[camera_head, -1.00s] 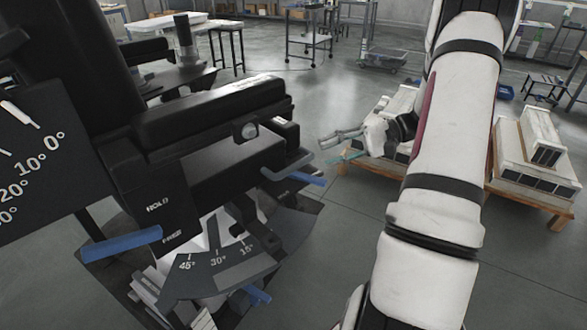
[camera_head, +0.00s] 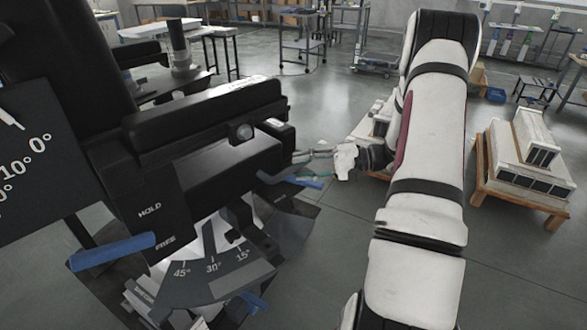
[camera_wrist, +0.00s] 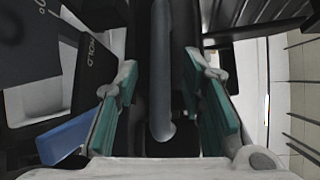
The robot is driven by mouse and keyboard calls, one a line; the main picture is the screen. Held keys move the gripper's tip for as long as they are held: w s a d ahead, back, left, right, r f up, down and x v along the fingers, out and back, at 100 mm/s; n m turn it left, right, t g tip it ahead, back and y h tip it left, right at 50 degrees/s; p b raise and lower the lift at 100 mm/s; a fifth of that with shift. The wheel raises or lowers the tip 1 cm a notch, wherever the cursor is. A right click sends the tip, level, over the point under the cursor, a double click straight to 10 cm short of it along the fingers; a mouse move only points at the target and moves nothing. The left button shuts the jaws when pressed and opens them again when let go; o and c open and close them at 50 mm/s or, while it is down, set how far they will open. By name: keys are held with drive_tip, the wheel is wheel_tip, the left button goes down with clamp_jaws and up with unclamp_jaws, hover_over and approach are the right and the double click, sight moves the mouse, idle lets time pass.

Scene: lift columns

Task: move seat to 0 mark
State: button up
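The black seat (camera_head: 205,112) of a medical-type chair fills the left of the head view. Below it, a dark angle scale (camera_head: 213,272) reads 45°, 30° and 15°; its 0 mark is not visible. Another scale board (camera_head: 45,150) at far left shows 10° and 0°. My gripper (camera_head: 312,154) is at the seat's right side. In the wrist view, its teal-padded fingers (camera_wrist: 165,95) stand apart on both sides of a grey bar handle (camera_wrist: 161,75), with gaps visible on both sides. The handle is hard to separate from the fingers in the head view.
A blue lever (camera_head: 112,251) sits beside HOLD and FREE labels; it also shows in the wrist view (camera_wrist: 68,138). Another blue lever (camera_head: 298,181) lies just below my gripper. Loaded pallets (camera_head: 520,165) stand at right.

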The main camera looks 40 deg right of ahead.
drive_tip(key=shift+x, duration=1.45)
clamp_jaws()
